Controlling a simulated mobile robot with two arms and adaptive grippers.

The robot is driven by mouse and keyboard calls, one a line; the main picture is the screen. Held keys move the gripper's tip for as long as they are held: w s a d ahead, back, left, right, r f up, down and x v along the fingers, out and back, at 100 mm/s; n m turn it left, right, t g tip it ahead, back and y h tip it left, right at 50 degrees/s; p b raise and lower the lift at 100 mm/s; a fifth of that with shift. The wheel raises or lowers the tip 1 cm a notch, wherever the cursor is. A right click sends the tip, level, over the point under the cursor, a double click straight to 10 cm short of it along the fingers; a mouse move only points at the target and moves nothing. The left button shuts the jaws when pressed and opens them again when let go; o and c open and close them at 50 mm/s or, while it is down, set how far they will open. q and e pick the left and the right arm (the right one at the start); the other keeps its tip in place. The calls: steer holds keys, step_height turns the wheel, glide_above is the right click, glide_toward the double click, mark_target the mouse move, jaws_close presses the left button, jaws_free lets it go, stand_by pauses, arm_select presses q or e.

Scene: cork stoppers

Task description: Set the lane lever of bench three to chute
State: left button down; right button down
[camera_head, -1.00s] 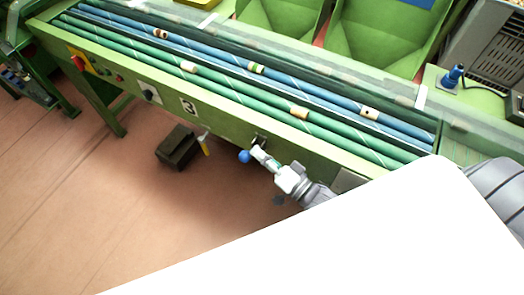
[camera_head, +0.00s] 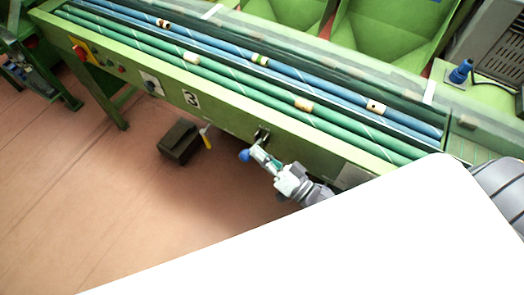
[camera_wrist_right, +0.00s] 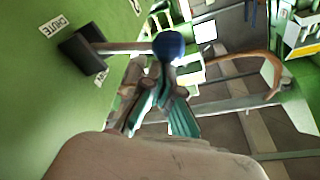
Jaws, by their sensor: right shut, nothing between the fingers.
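Bench three's green front panel (camera_head: 228,116) carries the number plate 3 (camera_head: 191,98). The lane lever's blue knob (camera_head: 245,155) stands out from the panel below a dark bracket (camera_head: 262,133). In the right wrist view, the blue knob (camera_wrist_right: 168,46) ends a bar from a dark mount (camera_wrist_right: 82,51). A CHUTE label (camera_wrist_right: 54,26) is above-left of the mount; a second label (camera_wrist_right: 101,77), unreadable, is below it. My right gripper (camera_head: 260,156) is shut and empty, its tips (camera_wrist_right: 163,82) close beside the knob. I cannot tell whether they touch. My left gripper is out of view.
Rollers (camera_head: 225,78) with several corks run along the bench top. A red switch (camera_head: 80,50) and a black knob (camera_head: 151,85) sit on the panel's left. A dark box (camera_head: 180,141) stands on the floor. Open floor (camera_head: 90,190) lies before the bench.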

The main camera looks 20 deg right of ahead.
step_height(320, 180, down, 7)
steer(key=n+g+y+b, duration=0.2)
steer(key=n+y+b, duration=0.2)
steer(key=n, duration=1)
steer(key=shift+s+a+f+b, duration=0.2)
steer(key=shift+a+b, duration=0.05)
steer(key=shift+b, duration=1.05)
step_height(320, 180, up, 10)
